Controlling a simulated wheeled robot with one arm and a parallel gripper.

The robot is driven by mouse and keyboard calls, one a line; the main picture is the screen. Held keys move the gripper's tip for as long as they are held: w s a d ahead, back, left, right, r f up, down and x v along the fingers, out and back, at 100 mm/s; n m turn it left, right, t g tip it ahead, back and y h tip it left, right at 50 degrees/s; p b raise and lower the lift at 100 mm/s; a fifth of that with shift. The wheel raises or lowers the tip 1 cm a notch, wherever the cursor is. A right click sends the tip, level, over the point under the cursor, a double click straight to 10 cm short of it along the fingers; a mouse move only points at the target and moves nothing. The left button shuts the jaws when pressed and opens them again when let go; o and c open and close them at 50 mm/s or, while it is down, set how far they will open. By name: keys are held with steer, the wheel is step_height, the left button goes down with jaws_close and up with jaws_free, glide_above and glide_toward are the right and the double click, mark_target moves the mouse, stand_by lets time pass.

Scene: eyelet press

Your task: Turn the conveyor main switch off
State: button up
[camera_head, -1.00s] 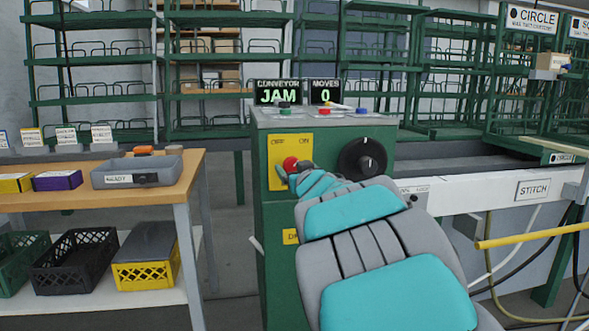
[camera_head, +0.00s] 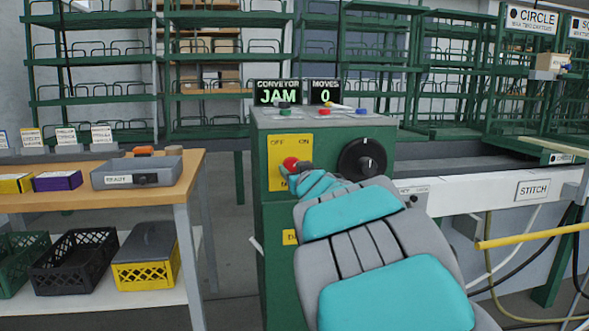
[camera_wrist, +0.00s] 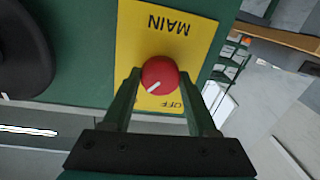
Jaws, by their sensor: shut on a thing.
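The main switch is a red round knob (camera_head: 291,163) on a yellow plate (camera_head: 277,146) marked OFF on the left and ON on the right. The plate is on the front of a green control cabinet (camera_head: 275,215). In the wrist view the red knob (camera_wrist: 158,73) sits between the two fingers of my gripper (camera_wrist: 160,88), which is shut on it. The plate (camera_wrist: 200,30) appears upside down there. The knob's white mark points to the lower left, away from the OFF label at lower right. The ON label is hidden there. My arm covers the cabinet's lower right in the head view.
A large black dial (camera_head: 362,160) is right of the plate. Coloured buttons (camera_head: 323,111) line the cabinet top, below displays reading JAM (camera_head: 277,93) and 0 (camera_head: 325,92). A wooden bench (camera_head: 190,165) stands left, and a yellow bar (camera_head: 530,236) crosses at right.

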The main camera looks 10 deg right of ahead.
steer(key=n+p, duration=0.1)
steer(key=n, duration=0.3)
steer(key=shift+r, duration=0.1)
steer(key=n+p, duration=0.1)
steer(key=n, duration=0.2)
steer(key=shift+n+g, duration=0.3)
steer(key=shift+n, duration=0.1)
steer(key=n+h, duration=0.1)
steer(key=n, duration=0.2)
steer(key=shift+a+n+p, duration=0.15)
steer(key=shift+n+p, duration=0.2)
steer(key=shift+n, duration=1.55)
steer(key=o, duration=1.4)
steer(key=shift+s, duration=0.15)
steer(key=shift+s+r, duration=0.15)
steer(key=shift+s, duration=1.75)
steer(key=shift+s+r, duration=0.1)
steer(key=shift+s, duration=1.8)
